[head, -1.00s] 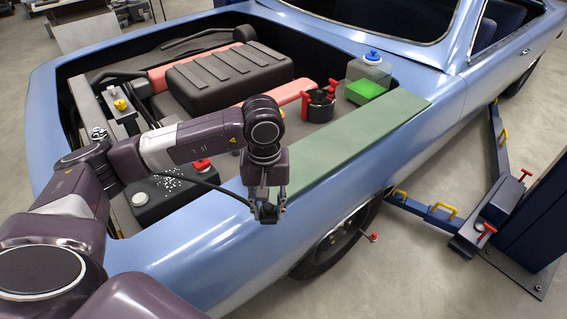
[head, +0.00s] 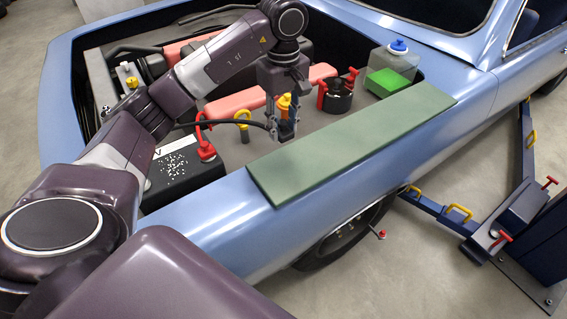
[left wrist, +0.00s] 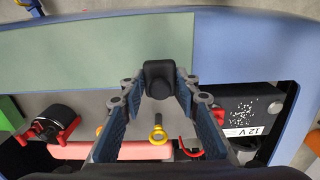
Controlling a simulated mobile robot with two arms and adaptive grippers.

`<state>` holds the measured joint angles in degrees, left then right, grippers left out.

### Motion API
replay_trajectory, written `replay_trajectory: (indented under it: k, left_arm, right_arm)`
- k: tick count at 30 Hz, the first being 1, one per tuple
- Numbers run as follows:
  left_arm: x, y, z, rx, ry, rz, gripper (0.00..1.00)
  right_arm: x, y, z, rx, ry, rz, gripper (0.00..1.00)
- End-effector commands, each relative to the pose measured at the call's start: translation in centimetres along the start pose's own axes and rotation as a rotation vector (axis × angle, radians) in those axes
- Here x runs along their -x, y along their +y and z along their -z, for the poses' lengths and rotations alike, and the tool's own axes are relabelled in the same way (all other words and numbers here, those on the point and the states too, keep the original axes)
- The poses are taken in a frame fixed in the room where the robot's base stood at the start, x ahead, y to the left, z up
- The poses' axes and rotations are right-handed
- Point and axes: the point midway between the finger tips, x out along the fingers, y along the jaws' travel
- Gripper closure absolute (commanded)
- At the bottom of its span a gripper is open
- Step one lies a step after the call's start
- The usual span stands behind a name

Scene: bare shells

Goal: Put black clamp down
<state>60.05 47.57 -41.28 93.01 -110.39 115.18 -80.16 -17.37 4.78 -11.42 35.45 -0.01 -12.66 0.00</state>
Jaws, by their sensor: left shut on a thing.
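My left gripper (head: 283,122) is shut on the black clamp (head: 288,131), a small dark piece at its fingertips. A black cable runs from near it to the left. In the left wrist view the black clamp (left wrist: 159,80) sits between the two blue-padded fingers of my left gripper (left wrist: 160,95). In that view it overlaps the inner edge of the green mat (head: 352,142), which lies flat on the blue fender. In the head view the gripper is just behind the mat, over the engine bay. Whether the clamp touches anything below is unclear. My right gripper is not in view.
A black battery (head: 178,172) with a red clamp (head: 206,150) stands left of the gripper. A yellow ring handle (head: 242,120) rises nearby. A black cap with red handles (head: 338,96) and a green-based bottle (head: 393,70) stand farther right. The mat is bare.

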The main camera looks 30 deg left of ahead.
Motion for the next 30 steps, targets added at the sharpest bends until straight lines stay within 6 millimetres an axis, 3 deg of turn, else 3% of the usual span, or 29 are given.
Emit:
replay_trajectory:
  k: [3,12,20,26,30]
  left_arm:
    - [-2.5,-0.1,-0.2,-0.002,-0.005,0.003,0.94]
    - [-8.3,-0.1,-0.1,-0.001,-0.003,0.003,0.94]
    - [-10.5,-0.1,-0.1,0.0,-0.002,0.002,0.94]
    - [-13.2,-0.1,-0.1,-0.001,-0.003,0.002,0.94]
    - [-13.5,0.0,0.0,-0.001,0.001,-0.001,0.94]
  right_arm:
    - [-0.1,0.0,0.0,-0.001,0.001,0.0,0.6]
    - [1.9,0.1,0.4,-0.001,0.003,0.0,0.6]
    - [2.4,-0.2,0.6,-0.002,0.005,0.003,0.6]
    - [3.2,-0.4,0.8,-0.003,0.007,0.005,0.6]
    - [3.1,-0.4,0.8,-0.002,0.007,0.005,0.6]
